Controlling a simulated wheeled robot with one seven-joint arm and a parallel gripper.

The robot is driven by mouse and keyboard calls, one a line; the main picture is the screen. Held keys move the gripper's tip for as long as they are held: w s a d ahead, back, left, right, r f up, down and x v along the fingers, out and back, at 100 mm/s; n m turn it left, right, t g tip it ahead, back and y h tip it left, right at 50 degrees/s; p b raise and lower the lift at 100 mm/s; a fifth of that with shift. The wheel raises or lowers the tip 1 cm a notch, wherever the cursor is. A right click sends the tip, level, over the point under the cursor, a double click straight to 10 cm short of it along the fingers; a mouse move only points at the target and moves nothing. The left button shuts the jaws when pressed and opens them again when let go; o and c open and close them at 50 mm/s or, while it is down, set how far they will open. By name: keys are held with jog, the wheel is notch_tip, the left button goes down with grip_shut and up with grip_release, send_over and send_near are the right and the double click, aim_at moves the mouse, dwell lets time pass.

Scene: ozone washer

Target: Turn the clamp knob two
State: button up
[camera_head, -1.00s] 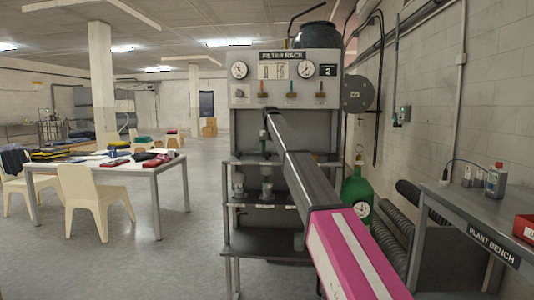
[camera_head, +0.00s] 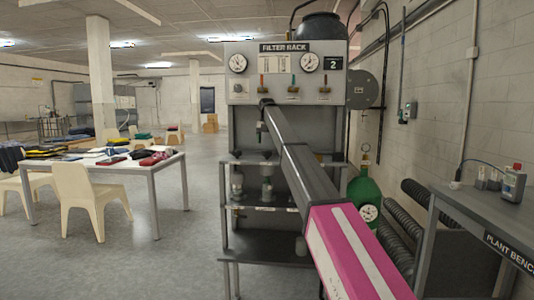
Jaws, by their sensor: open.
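The filter rack (camera_head: 283,48) stands ahead in the head view. Its top panel has gauges, a "2" sign (camera_head: 333,66) and a row of small valves with coloured handles (camera_head: 293,88). I cannot make out which part is clamp knob two. My arm reaches from the lower right up to the rack. My gripper (camera_head: 260,134) appears small below the arm's far end, open and empty. Its fingertips are too small to see clearly, and I cannot tell whether they touch anything.
A plant bench (camera_head: 480,215) with a small bottle (camera_head: 512,184) runs along the right. A green gas cylinder (camera_head: 365,197) and dark ribbed hoses (camera_head: 400,240) stand right of the rack. At left, a table (camera_head: 158,178) holds folded cloths, with chairs (camera_head: 92,200) around. The floor between is open.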

aim_at(267, 152)
notch_tip(267, 152, down, 6)
jog(key=shift+f, duration=0.1)
jog(key=c, duration=0.9)
